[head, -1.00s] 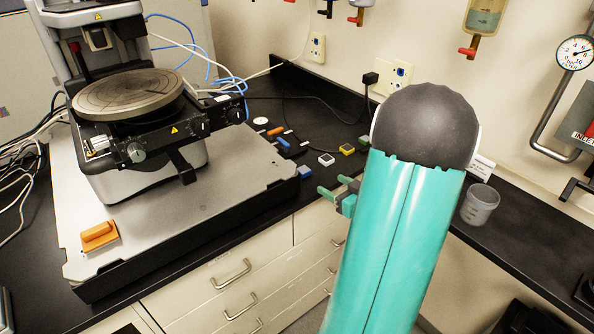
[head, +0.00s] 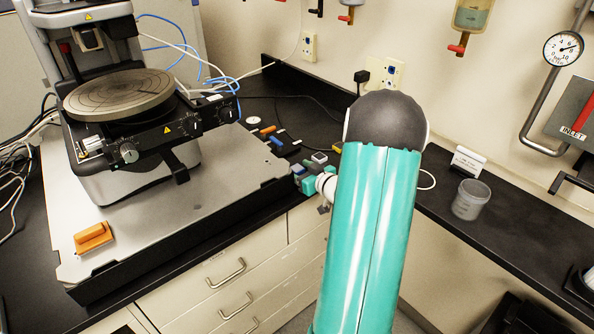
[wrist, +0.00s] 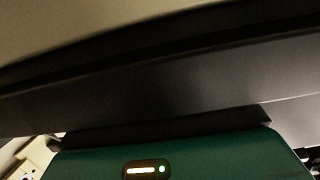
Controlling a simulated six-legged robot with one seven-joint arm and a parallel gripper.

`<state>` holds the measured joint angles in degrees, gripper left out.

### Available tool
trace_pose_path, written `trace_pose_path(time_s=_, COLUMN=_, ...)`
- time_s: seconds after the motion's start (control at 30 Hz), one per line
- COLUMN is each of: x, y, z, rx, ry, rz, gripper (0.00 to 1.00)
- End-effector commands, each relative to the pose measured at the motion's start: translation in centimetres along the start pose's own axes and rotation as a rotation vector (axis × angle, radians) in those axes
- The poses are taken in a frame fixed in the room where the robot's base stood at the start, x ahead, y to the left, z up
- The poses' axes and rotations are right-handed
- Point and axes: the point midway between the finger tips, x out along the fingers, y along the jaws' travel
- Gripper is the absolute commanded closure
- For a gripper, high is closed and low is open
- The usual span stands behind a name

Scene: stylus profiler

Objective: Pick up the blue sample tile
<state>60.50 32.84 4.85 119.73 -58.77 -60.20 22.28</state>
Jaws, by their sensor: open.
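The gripper is open. The fingertips are small and partly lost against the tile, so I cannot tell whether they touch or straddle it. My teal arm hides the bench to the right. The wrist view shows no tile, only a dark edge and a pale surface above my teal hand.
A white-topped tile (head: 319,157) and a yellow tile (head: 337,146) sit close behind. The profiler's base plate (head: 190,215) is just left. An orange block (head: 93,237) lies on it. A clear cup (head: 470,199) stands right. Drawers (head: 235,275) front the bench.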

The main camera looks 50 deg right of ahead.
Motion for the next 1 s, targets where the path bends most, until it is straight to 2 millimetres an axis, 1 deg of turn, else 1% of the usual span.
trace_pose_path(time_s=0.17, x=0.0, y=0.0, z=0.0, rx=0.0, ry=0.0, rz=0.0, gripper=0.4)
trace_pose_path(time_s=0.3, x=0.0, y=0.0, z=0.0, rx=0.0, ry=0.0, rz=0.0, gripper=0.68)
trace_pose_path(time_s=0.37, x=-0.1, y=0.0, z=0.0, rx=0.0, ry=0.0, rz=0.0, gripper=0.79)
trace_pose_path(time_s=0.4, x=-0.1, y=0.0, z=0.0, rx=0.0, ry=0.0, rz=0.0, gripper=0.87)
trace_pose_path(time_s=0.77, x=-0.1, y=0.0, z=-0.3, rx=-0.002, ry=0.0, rz=0.0, gripper=0.88)
trace_pose_path(time_s=0.87, x=-0.2, y=0.0, z=-0.9, rx=-0.003, ry=0.001, rz=0.0, gripper=0.88)
trace_pose_path(time_s=1.0, x=-0.6, y=0.1, z=-2.5, rx=-0.004, ry=0.002, rz=0.001, gripper=0.88)
